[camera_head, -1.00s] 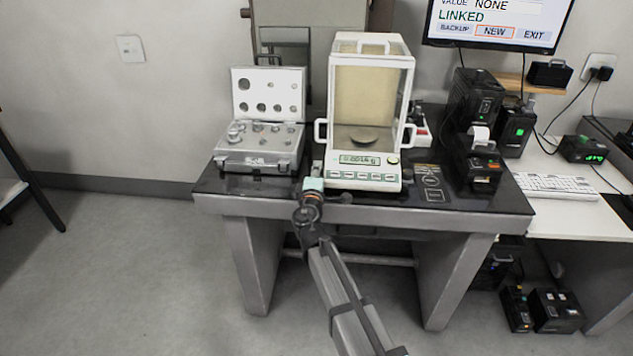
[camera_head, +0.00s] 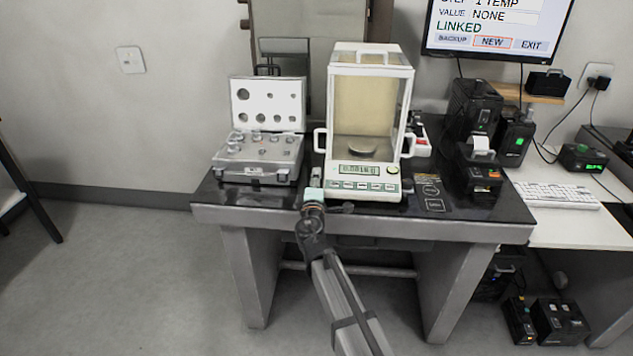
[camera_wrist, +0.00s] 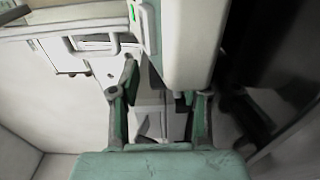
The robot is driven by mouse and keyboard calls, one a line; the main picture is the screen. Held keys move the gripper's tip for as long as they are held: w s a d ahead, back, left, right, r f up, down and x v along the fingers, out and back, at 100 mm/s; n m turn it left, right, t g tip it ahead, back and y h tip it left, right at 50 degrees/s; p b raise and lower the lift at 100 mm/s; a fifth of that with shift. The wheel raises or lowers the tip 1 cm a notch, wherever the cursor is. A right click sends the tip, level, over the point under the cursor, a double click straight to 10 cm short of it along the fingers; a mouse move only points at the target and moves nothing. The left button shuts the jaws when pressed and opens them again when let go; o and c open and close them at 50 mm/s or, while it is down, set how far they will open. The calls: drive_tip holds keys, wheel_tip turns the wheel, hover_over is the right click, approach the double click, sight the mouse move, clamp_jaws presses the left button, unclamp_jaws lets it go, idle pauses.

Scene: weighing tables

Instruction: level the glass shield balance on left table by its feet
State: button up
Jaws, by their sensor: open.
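The glass shield balance (camera_head: 365,189) stands on the dark top of the left table (camera_head: 470,228). It has a clear glass case with side handles, a round pan inside and a lit display whose digits I cannot read surely. Its feet are hidden. My gripper (camera_head: 317,180) is at the balance's front left corner, low beside its base. In the wrist view my gripper (camera_wrist: 160,98) has its two fingers apart with nothing clearly held between them. The pale balance body (camera_wrist: 190,45) fills the upper middle there, close to the fingers.
An open weight case (camera_head: 258,173) with several weights stands left of the balance, close to my gripper. Black devices (camera_head: 480,170) stand on the right of the table.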

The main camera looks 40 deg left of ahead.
drive_tip(key=v, duration=1.1)
drive_tip(key=shift+s, duration=0.3)
drive_tip(key=shift+d, duration=0.15)
drive_tip(key=w+d+f+m+g+h+p, duration=0.1)
drive_tip(key=w+d+f+m+g+h, duration=0.25)
drive_tip(key=d+f+m+h, duration=0.95)
drive_tip(key=s+d+f+g+p, duration=0.1)
drive_tip(key=s+d+f+g, duration=0.15)
drive_tip(key=d+f, duration=0.75)
drive_tip(key=s+d+f+g+p, duration=0.1)
drive_tip(key=d+f+g, duration=0.2)
drive_tip(key=d+f, duration=0.7)
drive_tip(key=s+d+f+m+g+h+p, duration=0.1)
drive_tip(key=s+d+f+m+g, duration=0.15)
drive_tip(key=s+d, duration=0.35)
drive_tip(key=s+d+f+m+g+p, duration=0.1)
drive_tip(key=s+d+f+m+g, duration=0.15)
drive_tip(key=d, duration=0.65)
drive_tip(key=s+d+f+m+g+y+p, duration=0.1)
drive_tip(key=s+d+m+g+p, duration=0.1)
drive_tip(key=s+d, duration=0.4)
drive_tip(key=s+d+f+m+g+y+p, duration=0.2)
drive_tip(key=s+d+m+g, duration=0.3)
drive_tip(key=s, duration=0.9)
drive_tip(key=d, duration=0.2)
drive_tip(key=shift+s+d+f+g+y+p, duration=0.3)
drive_tip(key=shift+s+d+p, duration=0.05)
